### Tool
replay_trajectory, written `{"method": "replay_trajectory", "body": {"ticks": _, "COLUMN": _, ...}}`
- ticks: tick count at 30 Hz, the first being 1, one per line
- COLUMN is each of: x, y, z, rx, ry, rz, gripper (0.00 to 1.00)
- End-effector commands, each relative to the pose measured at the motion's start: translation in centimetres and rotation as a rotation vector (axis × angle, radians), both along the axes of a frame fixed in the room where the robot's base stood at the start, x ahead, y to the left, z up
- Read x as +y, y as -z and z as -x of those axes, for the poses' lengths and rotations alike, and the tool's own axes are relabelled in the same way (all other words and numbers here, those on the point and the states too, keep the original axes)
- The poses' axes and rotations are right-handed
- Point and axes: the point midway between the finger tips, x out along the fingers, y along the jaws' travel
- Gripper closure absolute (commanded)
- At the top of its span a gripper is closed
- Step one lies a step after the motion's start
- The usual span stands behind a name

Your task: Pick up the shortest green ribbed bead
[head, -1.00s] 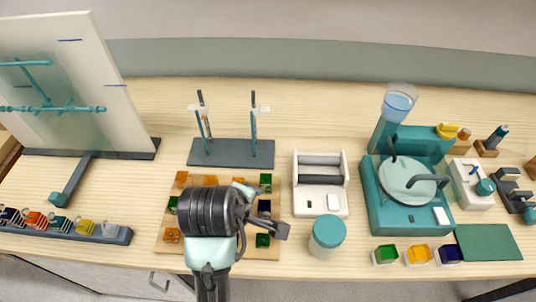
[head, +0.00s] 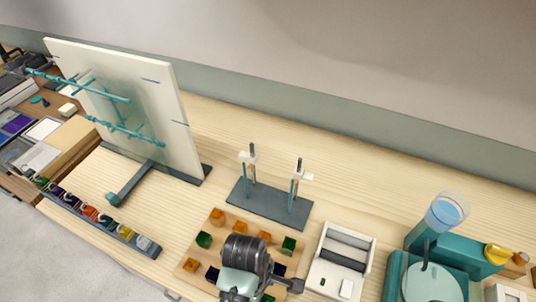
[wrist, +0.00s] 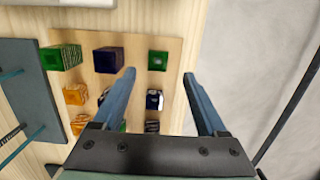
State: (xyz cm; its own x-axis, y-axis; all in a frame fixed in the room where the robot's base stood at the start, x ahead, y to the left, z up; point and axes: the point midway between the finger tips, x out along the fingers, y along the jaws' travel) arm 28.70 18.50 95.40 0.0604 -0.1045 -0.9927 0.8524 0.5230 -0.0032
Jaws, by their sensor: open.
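Several green, orange and dark blue cube-like beads stand on a wooden board (head: 185,285). In the wrist view, one green bead (wrist: 158,60) shows between the fingertips of my gripper (wrist: 158,73), and a blue bead (wrist: 154,99) lies between the fingers lower down. Another green bead (wrist: 60,57), with ribbed sides, looks taller at the upper left. A third green bead (wrist: 120,126) is partly hidden by the left finger. The head view shows green beads at the left (head: 204,240) and back right (head: 288,244). My gripper is open, empty and above the board.
A dark rack with upright rods (head: 270,205) stands behind the board. A white roller device (head: 340,262) is close on the right. A large white panel (head: 125,105) and a row of coloured samples (head: 98,216) are at the left.

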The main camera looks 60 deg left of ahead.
Motion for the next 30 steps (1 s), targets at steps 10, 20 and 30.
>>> {"method": "replay_trajectory", "body": {"ticks": 10, "x": -0.2, "y": 3.0, "z": -0.3, "rx": 0.002, "ry": 0.000, "rz": 0.001, "gripper": 0.25}}
{"method": "replay_trajectory", "body": {"ticks": 20, "x": -0.4, "y": 5.8, "z": -0.6, "rx": -0.001, "ry": 0.001, "rz": -0.003, "gripper": 0.25}}
{"method": "replay_trajectory", "body": {"ticks": 30, "x": -0.4, "y": 5.7, "z": -0.6, "rx": -0.001, "ry": 0.001, "rz": -0.002, "gripper": 0.57}}
